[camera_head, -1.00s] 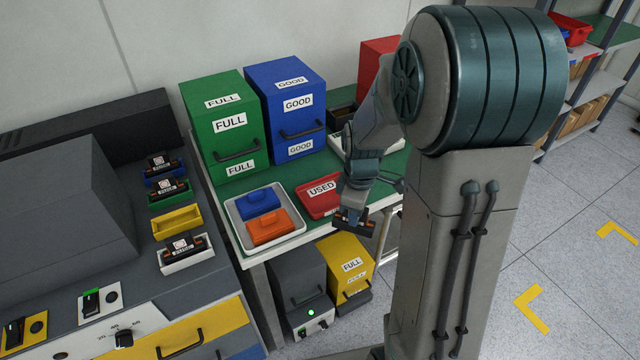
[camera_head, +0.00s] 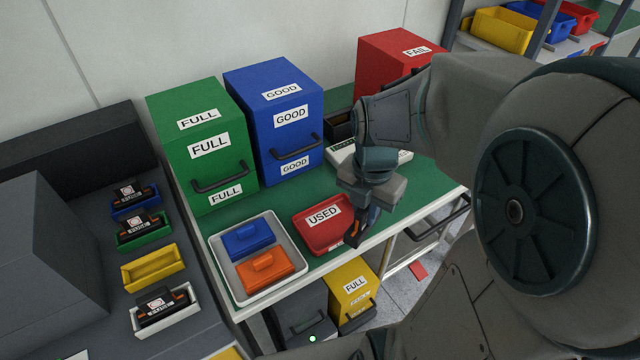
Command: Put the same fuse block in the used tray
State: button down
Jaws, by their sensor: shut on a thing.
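The used tray (camera_head: 312,238) is a red tray with a USED label, near the front edge of the green table. My gripper (camera_head: 366,211) is just right of the tray, shut on a dark fuse block (camera_head: 352,238) with an orange part. The block hangs tilted beside the tray's right side and overlaps it in the picture; I cannot tell whether they touch. My gripper hides part of the block. Other dark fuse blocks sit in the blue (camera_head: 130,207), green (camera_head: 141,239) and white (camera_head: 163,318) holders on the left. The yellow holder (camera_head: 153,268) is empty.
A white tray (camera_head: 214,245) with a blue and an orange piece stands left of the used tray. Green FULL (camera_head: 205,140), blue GOOD (camera_head: 272,110) and red FAIL (camera_head: 392,58) boxes stand behind. A pale device (camera_head: 341,154) lies behind my gripper.

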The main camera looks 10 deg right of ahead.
jog(key=shift+w+a+f, duration=0.65)
jog(key=shift+w+f, duration=0.95)
jog(key=shift+f, duration=0.1)
jog(key=shift+w+a+f, duration=0.6)
jog(key=shift+w+f, duration=1.05)
jog(key=shift+f, duration=0.1)
jog(key=shift+w+a+f, duration=0.65)
jog(key=shift+w+f, duration=0.95)
jog(key=shift+f, duration=0.1)
jog(key=shift+f, duration=0.15)
jog(key=c, duration=1.4)
grip_release()
jog(key=shift+o, duration=0.2)
